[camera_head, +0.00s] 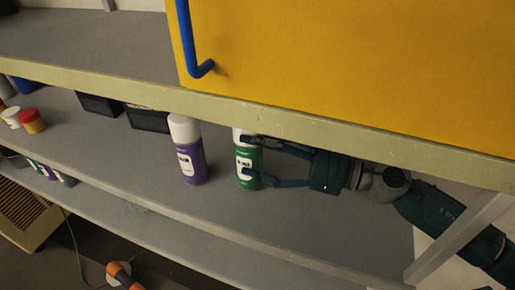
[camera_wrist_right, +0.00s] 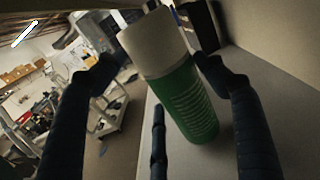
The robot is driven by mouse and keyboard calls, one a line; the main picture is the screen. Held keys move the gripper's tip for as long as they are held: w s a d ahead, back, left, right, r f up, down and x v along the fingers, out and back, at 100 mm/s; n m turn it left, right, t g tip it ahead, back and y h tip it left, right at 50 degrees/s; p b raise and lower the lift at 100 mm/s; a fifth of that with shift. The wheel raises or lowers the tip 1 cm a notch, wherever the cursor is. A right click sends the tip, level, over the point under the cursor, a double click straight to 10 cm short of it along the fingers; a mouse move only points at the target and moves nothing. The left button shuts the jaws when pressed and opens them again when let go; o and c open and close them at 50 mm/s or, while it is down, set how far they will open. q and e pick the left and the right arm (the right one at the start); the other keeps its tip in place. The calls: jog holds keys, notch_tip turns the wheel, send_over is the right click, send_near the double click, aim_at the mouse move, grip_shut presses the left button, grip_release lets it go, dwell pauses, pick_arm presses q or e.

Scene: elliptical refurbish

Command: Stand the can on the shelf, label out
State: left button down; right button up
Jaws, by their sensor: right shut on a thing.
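The green can (camera_head: 249,166) with a white top stands on the middle shelf (camera_head: 290,222) in the head view, its white label facing outward. My right gripper (camera_head: 248,160) comes in from the right and is shut on the can, one finger near the top and one lower down. In the right wrist view the green can (camera_wrist_right: 183,100) leans in the picture between the fingers of my right gripper (camera_wrist_right: 150,75), its printed text side toward the camera. Whether its base touches the shelf is hard to tell. My left gripper is not in view.
A purple can (camera_head: 190,160) with a white top stands left of the green can, a small gap apart. Black bins (camera_head: 148,119) sit further back left. A yellow cabinet door (camera_head: 350,60) with a blue handle is above. The shelf's front edge is clear.

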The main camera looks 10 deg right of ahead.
jog(key=shift+f, duration=0.1)
jog(key=o, duration=1.6)
jog(key=shift+r+p, duration=0.3)
jog(key=b+v, duration=0.2)
jog(key=v, duration=0.1)
jog(key=shift+s+f, duration=0.1)
jog(key=shift+f, duration=0.05)
jog(key=shift+r+b+v, duration=0.2)
jog(key=shift+b+v, duration=0.8)
jog(key=shift+v, duration=1.2)
jog(key=shift+r+b+v, duration=0.2)
jog(key=shift+b+v, duration=0.75)
jog(key=shift+v, duration=1.3)
